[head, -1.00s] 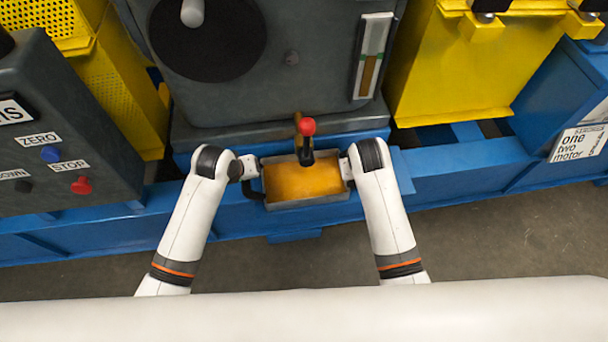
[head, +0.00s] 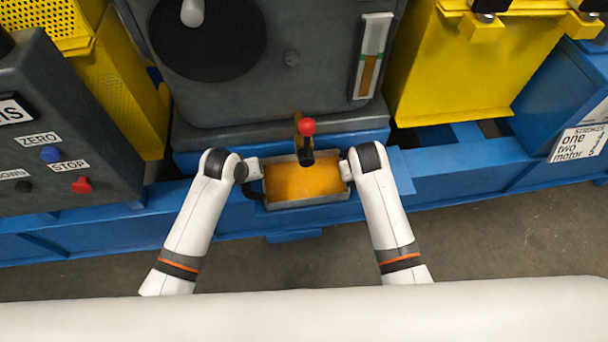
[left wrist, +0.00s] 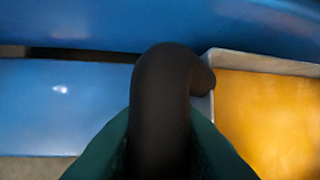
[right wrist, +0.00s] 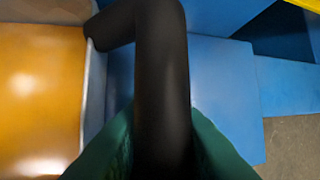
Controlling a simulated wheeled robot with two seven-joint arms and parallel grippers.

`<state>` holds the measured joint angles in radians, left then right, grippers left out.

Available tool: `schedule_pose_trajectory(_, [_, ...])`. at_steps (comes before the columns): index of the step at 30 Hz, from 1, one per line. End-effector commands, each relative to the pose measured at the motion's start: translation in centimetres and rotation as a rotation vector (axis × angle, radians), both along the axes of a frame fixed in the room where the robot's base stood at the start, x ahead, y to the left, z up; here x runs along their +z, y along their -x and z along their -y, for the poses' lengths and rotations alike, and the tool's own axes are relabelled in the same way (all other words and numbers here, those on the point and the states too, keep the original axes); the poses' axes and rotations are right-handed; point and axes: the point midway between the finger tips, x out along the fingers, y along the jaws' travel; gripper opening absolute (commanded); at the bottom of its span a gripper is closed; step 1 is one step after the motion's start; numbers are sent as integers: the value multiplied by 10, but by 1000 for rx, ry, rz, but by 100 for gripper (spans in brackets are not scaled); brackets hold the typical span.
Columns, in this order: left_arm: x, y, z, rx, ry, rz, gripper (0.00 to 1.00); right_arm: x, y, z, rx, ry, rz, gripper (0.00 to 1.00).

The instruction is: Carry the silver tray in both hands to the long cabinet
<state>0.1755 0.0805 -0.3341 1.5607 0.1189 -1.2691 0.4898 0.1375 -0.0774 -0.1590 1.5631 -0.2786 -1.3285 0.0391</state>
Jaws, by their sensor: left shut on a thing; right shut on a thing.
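The silver tray (head: 308,203) is in the middle of the head view, under a tap with a red knob, at the blue base of the grey machine. It holds an amber liquid (head: 290,183). It looks level. My left gripper (head: 255,177) is shut on the black handle (left wrist: 165,100) at the tray's left end. My right gripper (head: 345,168) is shut on the black handle (right wrist: 160,80) at its right end. Green fingers flank the handle in each wrist view. Whether the tray rests on the blue base or hangs just clear cannot be told. The long cabinet is not identifiable.
The tap with its red knob (head: 307,127) overhangs the tray's back edge. The grey machine (head: 270,80) stands behind. A control box (head: 60,130) with buttons stands left, a yellow guard (head: 455,75) right. Bare floor (head: 480,240) lies in front of the blue base.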

Motion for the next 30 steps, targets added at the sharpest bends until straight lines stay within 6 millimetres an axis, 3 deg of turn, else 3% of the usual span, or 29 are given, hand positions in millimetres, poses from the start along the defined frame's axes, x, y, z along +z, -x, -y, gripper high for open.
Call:
schedule_pose_trajectory(14, [6, -1, -1, 1, 0, 3, 0, 5, 0, 0, 3, 3, 0, 0])
schedule_pose_trajectory(30, [51, -1, -1, 2, -1, 5, 0, 50, 0, 1, 4, 4, 0, 0])
